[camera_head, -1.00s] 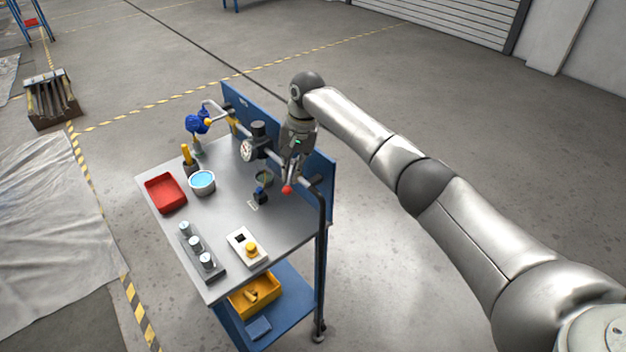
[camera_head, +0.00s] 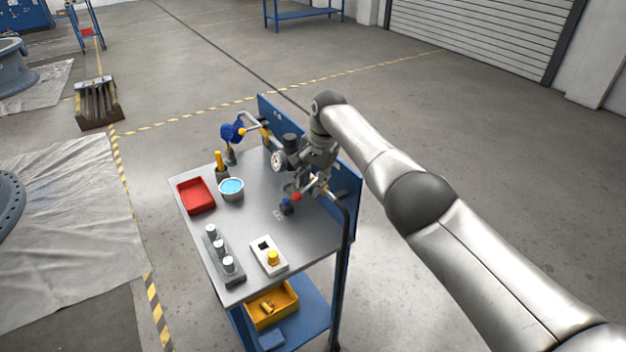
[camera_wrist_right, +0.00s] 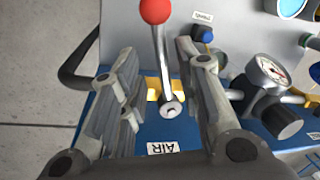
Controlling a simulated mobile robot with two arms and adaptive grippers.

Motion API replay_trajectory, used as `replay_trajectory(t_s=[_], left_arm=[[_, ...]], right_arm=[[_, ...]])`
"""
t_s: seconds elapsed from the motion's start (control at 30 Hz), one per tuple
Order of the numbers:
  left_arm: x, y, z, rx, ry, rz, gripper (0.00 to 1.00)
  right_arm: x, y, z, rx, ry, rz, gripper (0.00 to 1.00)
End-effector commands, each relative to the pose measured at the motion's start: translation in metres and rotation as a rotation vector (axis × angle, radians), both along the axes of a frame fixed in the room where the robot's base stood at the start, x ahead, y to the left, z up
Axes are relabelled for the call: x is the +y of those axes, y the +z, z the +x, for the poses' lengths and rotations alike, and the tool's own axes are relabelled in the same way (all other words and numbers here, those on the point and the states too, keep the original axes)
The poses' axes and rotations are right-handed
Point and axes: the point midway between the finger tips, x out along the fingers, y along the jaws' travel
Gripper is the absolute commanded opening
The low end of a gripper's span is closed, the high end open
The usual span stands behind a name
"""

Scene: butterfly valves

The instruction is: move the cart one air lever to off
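The cart (camera_head: 262,218) has a steel top and a blue back panel. The air lever is a metal rod with a red ball knob (camera_head: 296,196). In the right wrist view its rod (camera_wrist_right: 162,60) runs up from a pivot on the blue panel to the red ball, above an AIR label (camera_wrist_right: 163,147). My right gripper (camera_head: 307,188) is at the panel by the lever. In the right wrist view it (camera_wrist_right: 155,55) is open, with one finger on each side of the rod and visible gaps to both. My left gripper is not in view.
A pressure gauge (camera_head: 277,160) and black regulator are mounted close beside the lever. A pipe rail and blue-handled part (camera_head: 232,132) are farther left. The top holds a red tray (camera_head: 196,196), a blue-filled cup (camera_head: 231,187) and a yellow-button box (camera_head: 270,256).

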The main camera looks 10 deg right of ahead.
Motion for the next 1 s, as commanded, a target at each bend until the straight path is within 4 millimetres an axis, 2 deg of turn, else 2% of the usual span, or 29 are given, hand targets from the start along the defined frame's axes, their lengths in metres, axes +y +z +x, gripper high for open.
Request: replay_trajectory(t_s=[0.2,0.37,0.47,0.7,0.9,1.0], left_arm=[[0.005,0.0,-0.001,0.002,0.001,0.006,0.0],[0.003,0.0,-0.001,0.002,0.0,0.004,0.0],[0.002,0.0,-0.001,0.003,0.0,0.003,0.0],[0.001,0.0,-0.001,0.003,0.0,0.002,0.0],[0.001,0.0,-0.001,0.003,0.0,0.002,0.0],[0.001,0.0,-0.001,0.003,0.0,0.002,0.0]], right_arm=[[0.0,0.004,0.001,-0.003,0.001,0.001,0.31],[-0.002,0.017,0.0,-0.004,0.001,0.002,0.31],[-0.004,0.031,-0.002,-0.005,0.003,0.002,0.31],[-0.012,0.084,-0.008,-0.004,0.002,0.001,0.31],[-0.016,0.11,-0.011,-0.001,0.0,0.001,0.31],[-0.017,0.115,-0.012,0.001,0.0,0.001,0.31]])
